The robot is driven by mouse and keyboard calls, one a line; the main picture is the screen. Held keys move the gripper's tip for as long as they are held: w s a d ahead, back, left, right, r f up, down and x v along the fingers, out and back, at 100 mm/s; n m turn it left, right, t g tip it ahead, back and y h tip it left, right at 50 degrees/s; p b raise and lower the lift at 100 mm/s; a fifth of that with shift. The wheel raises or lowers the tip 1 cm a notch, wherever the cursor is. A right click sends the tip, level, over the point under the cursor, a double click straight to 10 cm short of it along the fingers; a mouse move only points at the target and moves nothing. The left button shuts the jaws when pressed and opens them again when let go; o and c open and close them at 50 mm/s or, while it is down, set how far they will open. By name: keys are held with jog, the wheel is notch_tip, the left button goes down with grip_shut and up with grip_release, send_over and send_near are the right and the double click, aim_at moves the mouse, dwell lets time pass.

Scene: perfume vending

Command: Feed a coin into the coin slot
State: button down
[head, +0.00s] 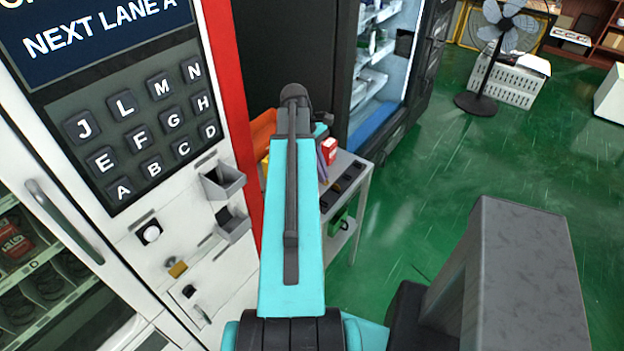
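The white vending machine (130,262) with a red side edge stands at the left. Its front panel has a keypad (140,135), a round white button (150,233) and a brass-coloured lock (177,268). Thin slits show near the button and above two small grey trays, the upper tray (222,183) and the lower tray (234,224). I cannot tell which slit is the coin slot. I cannot make out a coin. My teal arm rises through the middle of the view, and my gripper does not show.
A small grey cart (346,180) with small items stands behind my arm, beside the machine. An orange bin (262,132) is near it. A dark open-fronted cooler (378,75) stands behind. A fan (497,40) and white crate (508,80) are farther back.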

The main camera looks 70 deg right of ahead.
jog(key=shift+s+f+b, duration=0.2)
jog(key=shift+f+b, duration=3.1)
jog(key=shift+s, duration=0.1)
